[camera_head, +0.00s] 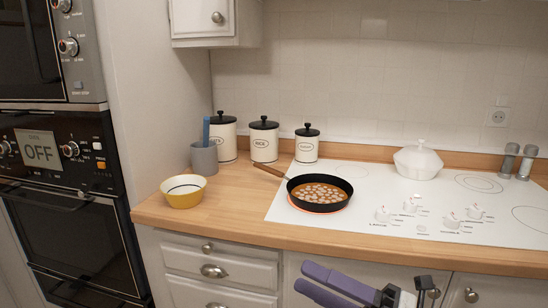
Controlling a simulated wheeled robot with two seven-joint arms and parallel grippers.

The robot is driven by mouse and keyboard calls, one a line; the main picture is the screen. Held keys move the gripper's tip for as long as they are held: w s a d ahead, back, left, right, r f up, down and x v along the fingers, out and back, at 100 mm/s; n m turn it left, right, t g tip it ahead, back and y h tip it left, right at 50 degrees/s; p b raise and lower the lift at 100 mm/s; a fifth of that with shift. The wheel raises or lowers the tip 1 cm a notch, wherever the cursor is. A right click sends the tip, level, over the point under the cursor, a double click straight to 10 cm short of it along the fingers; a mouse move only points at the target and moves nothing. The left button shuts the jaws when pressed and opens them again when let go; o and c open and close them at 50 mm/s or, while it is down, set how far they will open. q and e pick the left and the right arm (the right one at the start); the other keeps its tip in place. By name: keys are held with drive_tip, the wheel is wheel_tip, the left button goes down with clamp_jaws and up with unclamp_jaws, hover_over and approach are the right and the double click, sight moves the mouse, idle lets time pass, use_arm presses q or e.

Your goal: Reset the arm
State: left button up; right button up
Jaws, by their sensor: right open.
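My right gripper (308,277) is at the bottom edge of the head view, right of the middle. Its two purple fingers point left and stand apart with nothing seen between them. It is in front of the lower cabinet doors, below the front edge of the counter. Its black and grey wrist part is cut off by the bottom of the picture. My left gripper is not in view.
A frying pan (320,190) with brown round food sits on a glowing burner of the white cooktop (380,225). Wall ovens (75,215) with an OFF display are left.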

drive_tip(key=s+d+f+m+t+h, duration=0.2)
drive_tip(key=d+f+m+t+h, duration=0.2)
drive_tip(key=f+m+h, duration=0.5)
drive_tip(key=s+d+f+m+t+h, duration=0.1)
drive_tip(key=d+f+m+t+h, duration=0.25)
drive_tip(key=f+m, duration=0.95)
drive_tip(key=s+d+f+m+g+h, duration=0.1)
drive_tip(key=s+f+m+g+h, duration=0.3)
drive_tip(key=s+f+m+g, duration=0.3)
drive_tip(key=s+f+m, duration=0.4)
drive_tip(key=s+f, duration=0.3)
drive_tip(key=s, duration=0.3)
drive_tip(key=shift+s+d+f, duration=0.2)
drive_tip(key=shift+d+f, duration=0.05)
drive_tip(key=shift+d, duration=0.1)
drive_tip(key=shift+h, duration=0.25)
